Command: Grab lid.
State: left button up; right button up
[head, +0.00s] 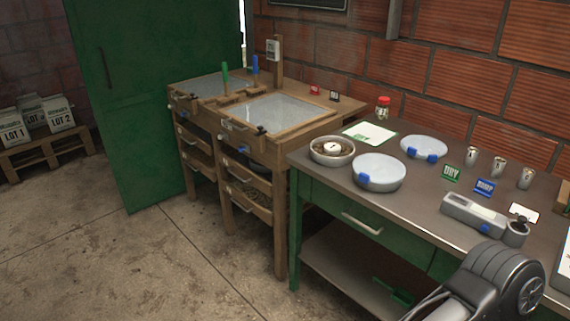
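A small jar with a red lid (384,100) stands upright at the back of the metal-topped table. A grey meter-like device (474,213) lies at the table's right, with a small round dark-topped piece (516,230) beside its right end; I cannot tell if that piece is a lid. A grey arm link of mine enters at the bottom right, in front of the table. Neither of my grippers shows.
The table (440,198) also holds a bowl of brown material (318,152), two white bowls with blue clips (379,172), several small cups (498,166), and DRY (451,173) and blue (485,187) signs. A wooden drawer bench (320,116) stands left.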

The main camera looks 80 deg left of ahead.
aim_at(376, 169)
jog(key=u, duration=2.15)
jog(key=i+j, duration=0.15)
jog(key=j, duration=0.15)
jog(key=i+j, duration=0.2)
jog(key=j, duration=0.15)
jog(key=i+j, duration=0.15)
jog(key=j, duration=0.15)
jog(key=i+j, duration=0.15)
jog(key=j, duration=0.2)
jog(key=i+j+z, duration=0.1)
jog(key=z, duration=1.55)
